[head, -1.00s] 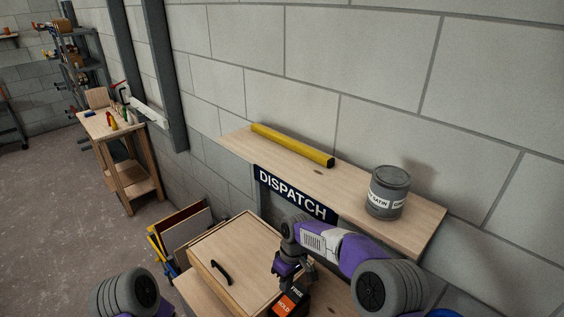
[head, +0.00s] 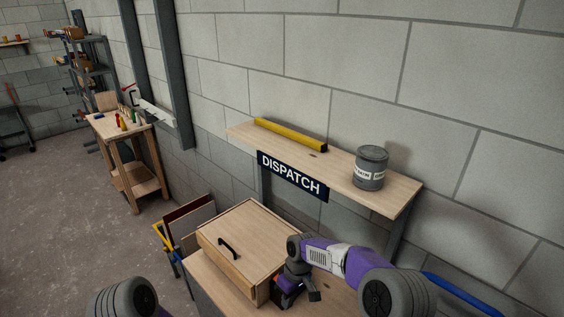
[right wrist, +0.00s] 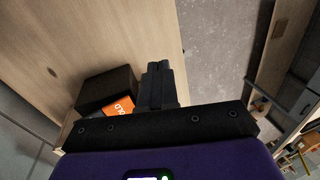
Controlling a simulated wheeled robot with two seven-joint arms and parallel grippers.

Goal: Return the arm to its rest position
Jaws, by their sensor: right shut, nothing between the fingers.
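My right arm reaches in from the lower right in the head view and bends down at its elbow. Its gripper (head: 288,297) is low beside the wooden lidded box (head: 240,235). In the right wrist view the two dark fingers of my right gripper (right wrist: 158,68) are together with nothing between them. A black block with an orange label (right wrist: 107,93) stands beside the fingers there, apart from them as far as I can tell. My left gripper is out of view; only part of my left arm shows at the lower left.
A wall shelf (head: 335,173) holds a yellow batten (head: 290,134) and a grey tin (head: 371,168). A DISPATCH sign (head: 292,175) hangs below it. The lidded box sits on a wooden bench top (head: 208,284). A small workbench (head: 125,130) stands far left. Open floor lies at left.

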